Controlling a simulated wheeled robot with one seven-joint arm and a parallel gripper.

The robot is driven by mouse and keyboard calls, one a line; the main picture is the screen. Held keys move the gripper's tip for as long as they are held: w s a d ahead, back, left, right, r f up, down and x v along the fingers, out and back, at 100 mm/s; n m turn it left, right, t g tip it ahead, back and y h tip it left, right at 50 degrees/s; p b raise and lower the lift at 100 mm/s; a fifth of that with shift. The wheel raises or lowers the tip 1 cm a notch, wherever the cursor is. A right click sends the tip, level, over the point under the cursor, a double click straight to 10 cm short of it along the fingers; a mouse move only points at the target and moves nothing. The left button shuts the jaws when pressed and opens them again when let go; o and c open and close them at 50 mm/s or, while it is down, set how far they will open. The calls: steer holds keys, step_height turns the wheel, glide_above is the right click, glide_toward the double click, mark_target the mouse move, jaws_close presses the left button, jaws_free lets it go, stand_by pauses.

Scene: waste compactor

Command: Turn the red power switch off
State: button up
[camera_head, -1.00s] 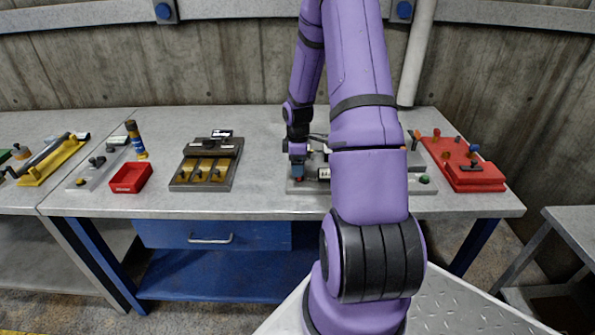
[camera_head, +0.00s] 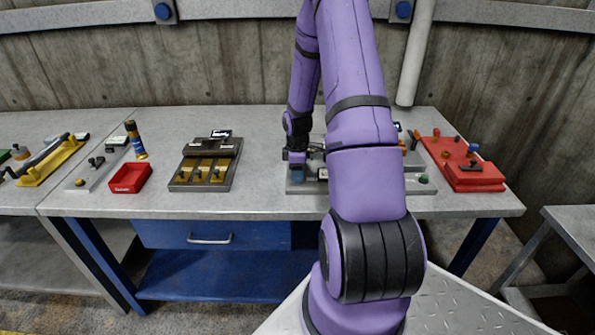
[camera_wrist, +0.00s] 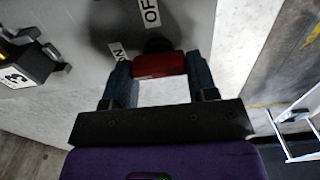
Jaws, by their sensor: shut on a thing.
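The red power switch (camera_wrist: 158,65) is a red handle held between my two fingertips in the wrist view. A dark round pivot sits just beyond it on the grey panel (camera_wrist: 205,20). A white ON label (camera_wrist: 118,51) is by the left finger, and an OFF label (camera_wrist: 150,12) is farther up the picture. My gripper (camera_wrist: 159,72) is shut on the red handle. In the head view my gripper (camera_head: 297,170) is low over the left end of the grey panel (camera_head: 400,188); the switch is hidden there.
A black and yellow part (camera_wrist: 25,62) sits left of my gripper in the wrist view. A red board with knobs (camera_head: 475,178) is right of the panel. A dark block with yellow parts (camera_head: 205,172) and a red tray (camera_head: 130,178) are left. Bare bench lies between.

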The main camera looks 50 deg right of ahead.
steer(key=m, duration=0.4)
steer(key=shift+d, duration=0.1)
steer(key=m, duration=0.5)
steer(key=shift+w+d, duration=0.1)
steer(key=m, duration=0.4)
steer(key=shift+d+m, duration=0.1)
steer(key=shift+m, duration=0.2)
steer(key=shift+d+m, duration=0.1)
steer(key=shift+m, duration=2)
steer(key=o, duration=0.9)
steer(key=shift+o, duration=0.2)
steer(key=shift+r, duration=0.15)
